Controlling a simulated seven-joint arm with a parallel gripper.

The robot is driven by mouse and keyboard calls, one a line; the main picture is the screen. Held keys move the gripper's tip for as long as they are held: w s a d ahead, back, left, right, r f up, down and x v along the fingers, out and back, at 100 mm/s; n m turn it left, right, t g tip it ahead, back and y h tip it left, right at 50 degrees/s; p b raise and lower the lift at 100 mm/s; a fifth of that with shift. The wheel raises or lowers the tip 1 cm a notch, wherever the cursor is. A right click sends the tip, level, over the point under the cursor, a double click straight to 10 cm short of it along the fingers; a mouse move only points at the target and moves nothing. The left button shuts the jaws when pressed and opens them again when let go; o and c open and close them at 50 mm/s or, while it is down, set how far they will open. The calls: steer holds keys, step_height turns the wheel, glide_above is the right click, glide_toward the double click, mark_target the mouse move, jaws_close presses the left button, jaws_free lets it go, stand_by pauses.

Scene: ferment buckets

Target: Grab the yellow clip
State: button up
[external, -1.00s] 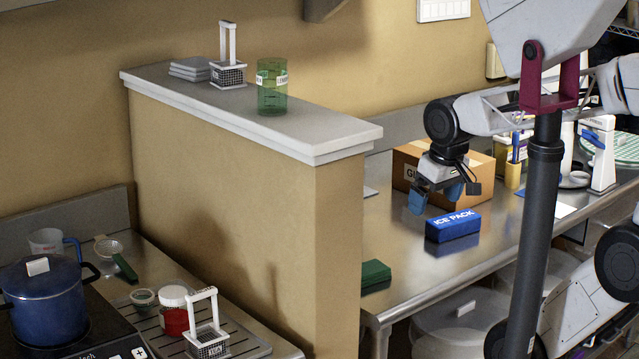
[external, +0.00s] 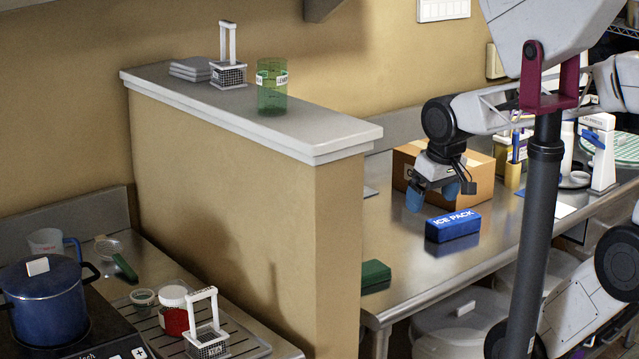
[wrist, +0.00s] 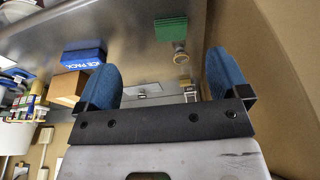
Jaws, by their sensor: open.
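I cannot make out a yellow clip for certain in either view. A yellow holder (external: 513,174) stands at the back right of the steel counter, and small yellow items (wrist: 38,88) show at the left edge of the wrist view. My gripper (external: 434,196) is open and empty above the counter, just behind and left of the blue ice pack (external: 453,225). In the wrist view, my gripper (wrist: 162,78) has its two blue fingers wide apart with nothing between them. The ice pack (wrist: 84,57) lies left of the fingers there.
A cardboard box (external: 478,180) stands close behind my gripper. A green block (external: 375,275) lies near the partition wall (external: 240,205). The counter between the green block and ice pack is clear.

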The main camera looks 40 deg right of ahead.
steer(key=w+a+f+m+t, duration=0.1)
steer(key=w+f+m+t, duration=0.15)
steer(key=w+m, duration=0.9)
steer(key=w+a+f+m+t, duration=0.1)
steer(key=w+f+m+t, duration=0.35)
steer(key=w, duration=1.25)
steer(key=w+f+m+t, duration=0.1)
steer(key=w+f+m, duration=0.3)
steer(key=w+m, duration=0.2)
steer(key=w+f+m+t, duration=0.1)
steer(key=w+f+m, duration=0.3)
steer(key=w+m, duration=0.2)
steer(key=w+f+m+t, duration=0.1)
steer(key=w+f+m, duration=0.3)
steer(key=w+m, duration=0.2)
steer(key=shift+w+f+m+t, duration=0.3)
steer(key=shift+f+m+t, duration=0.1)
steer(key=shift+m, duration=0.4)
steer(key=shift+w, duration=0.15)
steer(key=shift+x, duration=1.15)
steer(key=shift+w+f, duration=0.1)
steer(key=shift+x, duration=2.5)
steer(key=shift+d, duration=0.1)
steer(key=shift+c, duration=0.2)
